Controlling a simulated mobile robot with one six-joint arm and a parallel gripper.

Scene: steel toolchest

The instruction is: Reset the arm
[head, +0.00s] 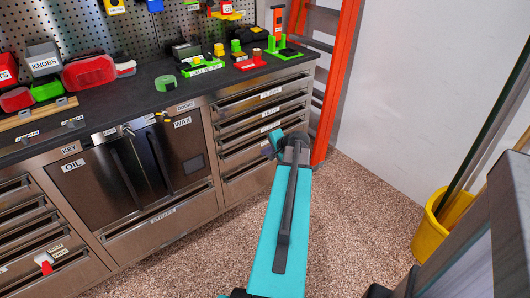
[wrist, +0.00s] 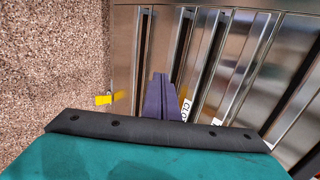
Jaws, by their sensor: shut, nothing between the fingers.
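My arm (head: 282,220), teal with a dark bar on it, reaches out from the bottom of the head view toward the right-hand drawers of the steel toolchest (head: 100,265). My gripper's purple fingers (wrist: 161,96) show in the wrist view, pressed together with nothing between them. They point toward steel drawer fronts (wrist: 205,65) with long handles and partly hidden white labels. I cannot tell the exact gap between fingertips and drawers. In the head view the fingers cannot be made out behind the arm's teal end.
The dark worktop (head: 135,92) holds boxes, coloured holders and a green tape roll (head: 165,83). Dark cabinet doors (head: 160,160) are closed. An orange ladder (head: 340,75) stands right of the chest, and a yellow bucket (head: 429,228) farther right. Speckled carpet (head: 365,215) is open between.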

